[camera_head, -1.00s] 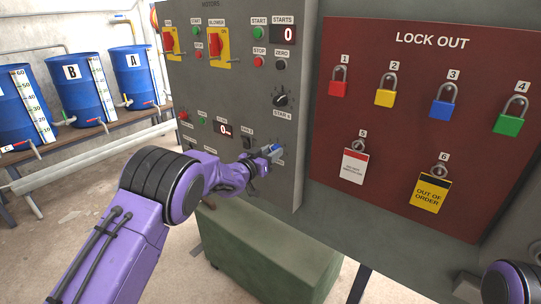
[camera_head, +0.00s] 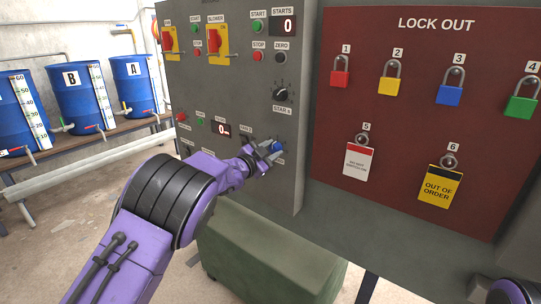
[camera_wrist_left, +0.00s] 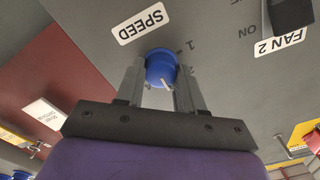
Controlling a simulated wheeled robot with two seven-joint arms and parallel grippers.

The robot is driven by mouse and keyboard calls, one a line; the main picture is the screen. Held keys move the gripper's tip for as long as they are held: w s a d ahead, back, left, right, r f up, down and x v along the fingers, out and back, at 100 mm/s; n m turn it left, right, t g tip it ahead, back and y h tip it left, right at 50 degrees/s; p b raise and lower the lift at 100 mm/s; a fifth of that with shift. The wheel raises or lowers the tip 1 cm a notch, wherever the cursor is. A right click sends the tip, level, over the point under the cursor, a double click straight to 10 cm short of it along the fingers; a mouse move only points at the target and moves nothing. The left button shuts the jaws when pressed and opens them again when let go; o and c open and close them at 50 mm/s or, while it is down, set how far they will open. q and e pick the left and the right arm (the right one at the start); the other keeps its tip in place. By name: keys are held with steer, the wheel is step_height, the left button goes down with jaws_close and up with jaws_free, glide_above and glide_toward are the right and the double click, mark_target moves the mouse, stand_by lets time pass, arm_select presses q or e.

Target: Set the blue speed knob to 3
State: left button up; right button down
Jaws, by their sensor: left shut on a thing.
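The blue speed knob (camera_head: 277,147) sits low on the right part of the grey control panel. In the left wrist view the knob (camera_wrist_left: 161,66) is under a SPEED label, with the figures 1 and 2 on the panel to its right. My left gripper (camera_head: 269,153) is at the knob. In the wrist view its two fingers (camera_wrist_left: 160,78) stand on either side of the knob, shut on it. A pale line shows on the knob's lower edge; I cannot tell which figure it marks. My right gripper is not in view.
A dark rotary knob (camera_head: 281,94) and START and STOP buttons are above on the panel. The red lock-out board (camera_head: 420,140) with padlocks is at the right. A green box (camera_head: 265,255) stands below. In the wrist view, a FAN 2 switch (camera_wrist_left: 291,14) is close by.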

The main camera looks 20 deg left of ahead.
arm_select(q)
steer(key=shift+m, duration=0.3)
steer(key=o, duration=1)
steer(key=shift+o, duration=0.2)
steer(key=shift+s, duration=0.1)
steer(key=shift+s+a, duration=0.15)
steer(key=shift+s, duration=0.15)
steer(key=b+v, duration=0.2)
steer(key=v, duration=0.7)
steer(key=shift+s, duration=0.35)
steer(key=shift+a, duration=0.1)
